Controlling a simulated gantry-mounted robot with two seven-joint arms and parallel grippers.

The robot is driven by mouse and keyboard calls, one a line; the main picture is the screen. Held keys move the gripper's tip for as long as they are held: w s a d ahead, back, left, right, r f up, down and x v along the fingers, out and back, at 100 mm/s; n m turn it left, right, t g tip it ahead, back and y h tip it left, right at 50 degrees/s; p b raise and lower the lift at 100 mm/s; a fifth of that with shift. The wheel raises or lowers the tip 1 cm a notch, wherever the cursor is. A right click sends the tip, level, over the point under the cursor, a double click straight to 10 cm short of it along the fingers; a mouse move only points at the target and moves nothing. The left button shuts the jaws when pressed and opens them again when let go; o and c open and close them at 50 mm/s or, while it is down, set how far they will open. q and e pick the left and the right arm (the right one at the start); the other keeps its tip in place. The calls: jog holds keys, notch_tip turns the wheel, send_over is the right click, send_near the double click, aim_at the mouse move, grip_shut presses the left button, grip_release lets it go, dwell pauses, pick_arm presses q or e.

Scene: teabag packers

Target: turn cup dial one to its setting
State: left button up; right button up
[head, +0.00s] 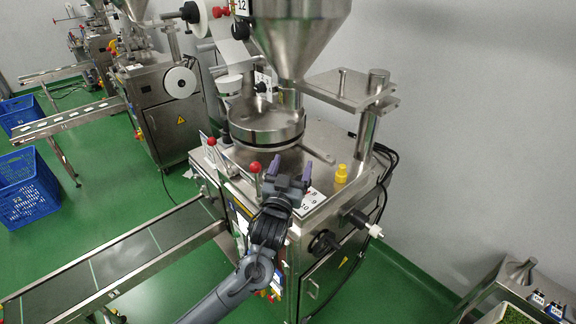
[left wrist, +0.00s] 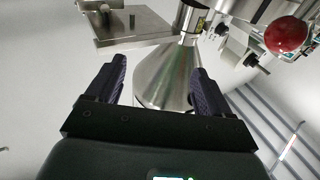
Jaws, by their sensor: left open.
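My left gripper (head: 291,170) is open and empty above the front edge of the packing machine's steel top (head: 325,143). Its two dark fingers also show apart in the left wrist view (left wrist: 158,78), with nothing between them but the steel hopper behind. A white plate with black numbers, 8, 9 and 10 among them (head: 312,198), lies just right of the gripper, partly covered by it. A yellow knob (head: 341,174) stands upright to the right, apart from the fingers. I cannot tell which part is cup dial one. My right gripper is not in view.
A red-balled lever (head: 255,167) stands close left of the gripper. The round steel pan (head: 266,124) and hopper (head: 300,30) rise behind it. A post with a flat plate (head: 345,90) stands at the back right. A black handwheel (head: 323,243) sticks out in front.

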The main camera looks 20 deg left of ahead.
pick_arm(q)
jog(key=s+d+f+g+p, duration=0.2)
jog(key=s+f, duration=0.1)
jog(key=f, duration=0.6)
jog(key=shift+h, duration=0.3)
jog(key=w, duration=0.6)
jog(key=w+a, duration=0.1)
jog(key=w, duration=0.2)
jog(key=shift+w+f, duration=0.1)
jog(key=shift+w, duration=0.1)
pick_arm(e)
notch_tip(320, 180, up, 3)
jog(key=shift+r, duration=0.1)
pick_arm(q)
jog(key=shift+c, duration=0.3)
jog(key=c, duration=0.9)
jog(key=shift+a+m+h, duration=0.1)
jog(key=shift+m+h, duration=0.8)
jog(key=shift+h, duration=0.5)
jog(key=shift+m+h, duration=0.7)
jog(key=shift+h, duration=0.4)
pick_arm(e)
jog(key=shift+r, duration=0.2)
pick_arm(q)
jog(key=o, duration=1)
jog(key=shift+c, duration=0.2)
